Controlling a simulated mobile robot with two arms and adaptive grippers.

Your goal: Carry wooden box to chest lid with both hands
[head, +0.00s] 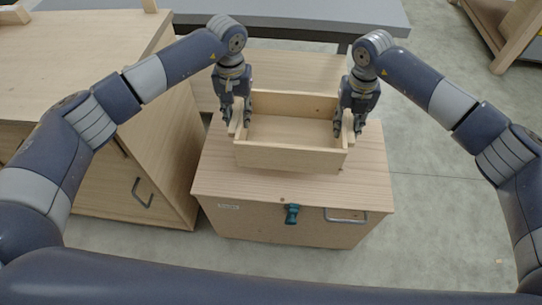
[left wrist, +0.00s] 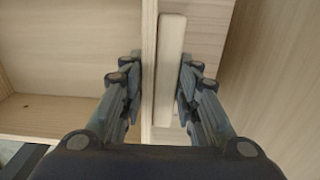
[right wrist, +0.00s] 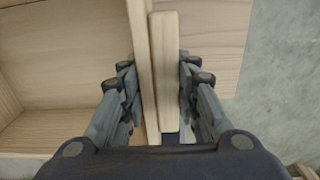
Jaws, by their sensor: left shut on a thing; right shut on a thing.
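The wooden box (head: 290,155) is an open, shallow tray of light wood, level and empty. It is over the lid of the chest (head: 215,180); I cannot tell whether it touches the lid. My left gripper (head: 238,118) is shut on the box's left side. In the left wrist view its fingers (left wrist: 158,85) straddle the box wall and the handle strip (left wrist: 170,70). My right gripper (head: 347,122) is shut on the right side. In the right wrist view its fingers (right wrist: 158,85) straddle the wall and handle strip (right wrist: 164,70) there.
A wooden cabinet (head: 150,150) stands close on the left. A grey-topped table (head: 290,15) is behind the chest. Grey floor (head: 450,200) is open on the right.

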